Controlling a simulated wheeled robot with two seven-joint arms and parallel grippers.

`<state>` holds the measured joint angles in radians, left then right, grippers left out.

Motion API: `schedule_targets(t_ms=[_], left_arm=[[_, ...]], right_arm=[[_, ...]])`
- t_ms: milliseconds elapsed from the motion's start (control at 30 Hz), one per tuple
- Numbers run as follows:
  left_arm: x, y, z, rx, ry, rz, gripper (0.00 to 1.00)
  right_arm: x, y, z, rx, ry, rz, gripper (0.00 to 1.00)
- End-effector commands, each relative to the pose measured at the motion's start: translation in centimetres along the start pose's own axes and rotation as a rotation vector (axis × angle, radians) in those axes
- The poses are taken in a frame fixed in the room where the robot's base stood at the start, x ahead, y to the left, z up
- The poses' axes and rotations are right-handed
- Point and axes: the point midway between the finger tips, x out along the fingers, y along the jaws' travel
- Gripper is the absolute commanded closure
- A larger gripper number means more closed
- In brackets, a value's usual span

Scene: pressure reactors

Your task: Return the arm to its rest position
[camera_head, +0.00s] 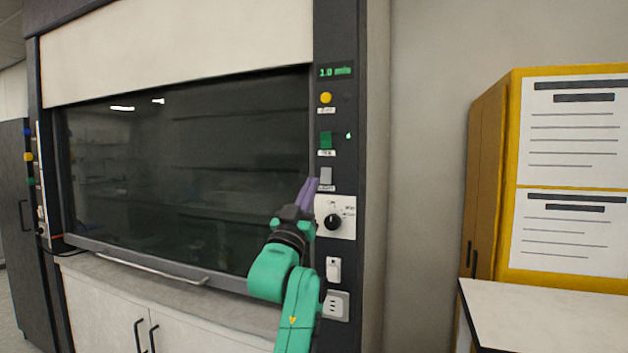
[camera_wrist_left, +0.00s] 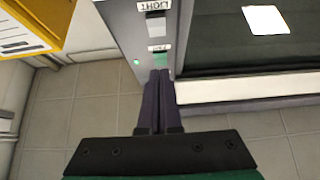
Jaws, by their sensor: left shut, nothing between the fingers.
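My left gripper (camera_head: 308,192) is shut and empty, its purple fingers together. In the head view its green arm rises from the bottom, and the fingertips overlap the fume hood's dark control post beside the grey light switch (camera_head: 326,176). I cannot tell whether they touch it. In the left wrist view the shut fingers (camera_wrist_left: 158,78) point at the post, near a green button (camera_wrist_left: 160,58) and the switch labelled LIGHT (camera_wrist_left: 155,27). My right gripper is not in view.
The fume hood's dark glass sash (camera_head: 190,170) is to the left, with a handle (camera_head: 140,268) along its lower edge. A black knob (camera_head: 333,222) and an outlet (camera_head: 336,305) are on the post. A yellow cabinet (camera_head: 490,180) and white counter (camera_head: 545,315) stand at right.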

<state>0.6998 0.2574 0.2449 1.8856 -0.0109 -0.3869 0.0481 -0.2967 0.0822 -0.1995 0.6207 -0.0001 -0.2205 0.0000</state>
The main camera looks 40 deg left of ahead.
Motion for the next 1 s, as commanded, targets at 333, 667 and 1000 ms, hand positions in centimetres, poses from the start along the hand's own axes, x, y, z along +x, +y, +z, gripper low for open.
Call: schedule_targets(t_ms=[333,667,1000], left_arm=[[-2.0,0.0,0.3,0.000,0.002,-0.001,1.00],[-1.9,0.0,0.3,0.000,0.002,0.000,1.00],[-8.3,5.2,12.3,0.048,-0.376,0.116,1.00]], right_arm=[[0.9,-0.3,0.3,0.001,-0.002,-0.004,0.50],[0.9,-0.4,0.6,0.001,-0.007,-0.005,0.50],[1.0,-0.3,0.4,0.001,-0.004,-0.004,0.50]])
